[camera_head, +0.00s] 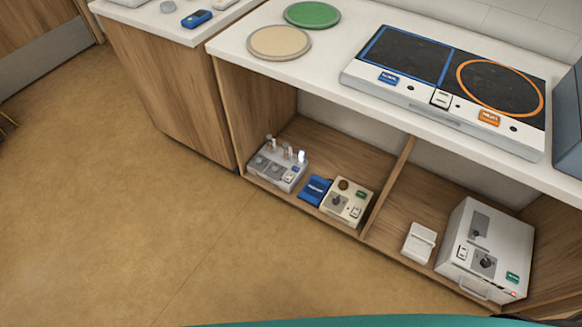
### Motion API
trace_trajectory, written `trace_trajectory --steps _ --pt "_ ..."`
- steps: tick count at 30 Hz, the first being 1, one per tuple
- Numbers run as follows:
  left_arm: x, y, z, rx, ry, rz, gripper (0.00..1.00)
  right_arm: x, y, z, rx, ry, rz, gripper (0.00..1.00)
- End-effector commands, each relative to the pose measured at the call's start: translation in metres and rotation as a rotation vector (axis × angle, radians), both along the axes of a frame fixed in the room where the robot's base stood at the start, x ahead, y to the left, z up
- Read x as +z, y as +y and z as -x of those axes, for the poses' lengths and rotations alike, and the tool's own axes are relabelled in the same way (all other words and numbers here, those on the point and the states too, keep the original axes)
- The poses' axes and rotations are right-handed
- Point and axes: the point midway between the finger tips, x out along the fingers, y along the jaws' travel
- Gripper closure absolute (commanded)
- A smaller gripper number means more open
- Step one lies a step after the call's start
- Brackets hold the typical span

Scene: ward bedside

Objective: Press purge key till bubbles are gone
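Neither gripper is in view. No key is readable as a purge key, and no bubbles can be made out. A grey device (277,167) with small upright clear parts on top sits in the left lower shelf bay. Beside it is a cream box (348,203) with a dark knob and small keys. A large white box (487,250) with a knob, a switch, a green label and a small red light is in the right bay. The labels are too small to read.
A two-zone panel (442,87) with a blue square and an orange circle lies on the white counter (237,43). Green (312,14) and beige (279,42) discs lie left of it. A blue item (313,190) and a small white block (419,242) are on the shelf. The floor (130,215) in front is clear.

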Motion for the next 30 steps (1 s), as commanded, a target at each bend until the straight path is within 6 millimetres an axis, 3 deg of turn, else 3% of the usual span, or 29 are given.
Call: trace_trajectory --steps 2,11,30 --pt "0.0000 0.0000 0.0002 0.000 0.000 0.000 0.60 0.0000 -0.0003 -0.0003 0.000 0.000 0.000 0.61" --pt "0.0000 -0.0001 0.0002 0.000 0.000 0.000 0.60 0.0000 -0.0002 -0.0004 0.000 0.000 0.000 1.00" --pt "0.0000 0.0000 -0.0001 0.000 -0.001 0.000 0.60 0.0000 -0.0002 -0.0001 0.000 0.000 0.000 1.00"
